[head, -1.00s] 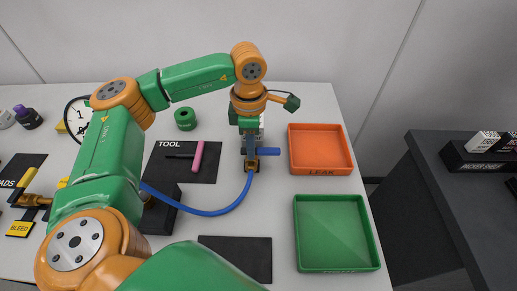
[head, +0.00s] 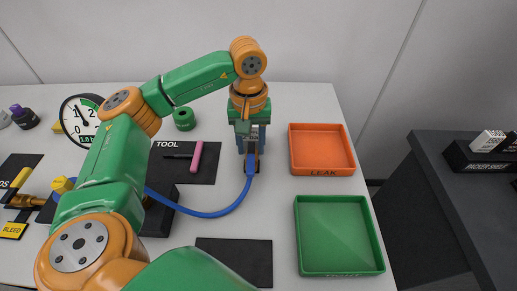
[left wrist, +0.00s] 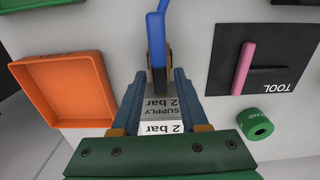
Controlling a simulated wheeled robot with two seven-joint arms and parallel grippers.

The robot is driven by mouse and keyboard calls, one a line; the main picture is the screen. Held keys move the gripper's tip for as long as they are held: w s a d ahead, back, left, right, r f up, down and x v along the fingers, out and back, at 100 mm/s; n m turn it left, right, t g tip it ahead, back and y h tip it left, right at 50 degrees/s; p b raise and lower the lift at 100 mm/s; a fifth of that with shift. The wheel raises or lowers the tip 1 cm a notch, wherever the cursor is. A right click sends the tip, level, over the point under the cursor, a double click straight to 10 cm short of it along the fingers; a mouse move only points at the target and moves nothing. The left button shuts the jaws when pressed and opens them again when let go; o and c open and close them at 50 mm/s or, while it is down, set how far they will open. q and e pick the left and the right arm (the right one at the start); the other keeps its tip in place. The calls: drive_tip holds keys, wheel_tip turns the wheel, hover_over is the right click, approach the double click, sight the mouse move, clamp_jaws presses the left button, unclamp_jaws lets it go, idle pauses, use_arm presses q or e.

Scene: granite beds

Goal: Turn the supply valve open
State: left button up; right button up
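The supply valve stands at the back middle of the bench. Its blue lever (head: 250,164) points toward the front, in line with the blue hose; it also shows in the left wrist view (left wrist: 156,40). A white block (left wrist: 160,112) lettered "SUPPLY 2 bar" is behind the lever. My left gripper (left wrist: 159,73) is above the valve, pointing down. Its two fingers are apart, one on each side of the valve, with gaps beside the lever. In the head view the gripper (head: 250,145) partly hides the valve body. My right gripper is not in view.
An orange LEAK tray (head: 322,172) and a green tray (head: 338,235) are on the right. A TOOL mat with a pink-handled tool (head: 197,157) and a green ring (head: 184,118) lie left of the valve. A gauge (head: 82,118) and yellow BLEED label (head: 12,231) are far left.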

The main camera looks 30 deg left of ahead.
sight(251, 148)
use_arm(q)
wheel_tip(251, 148, up, 6)
drive_tip(key=p, duration=0.5)
drive_tip(key=shift+r, duration=0.25)
drive_tip(key=shift+f, duration=0.15)
wheel_tip(251, 148, up, 7)
drive_tip(key=p, duration=0.1)
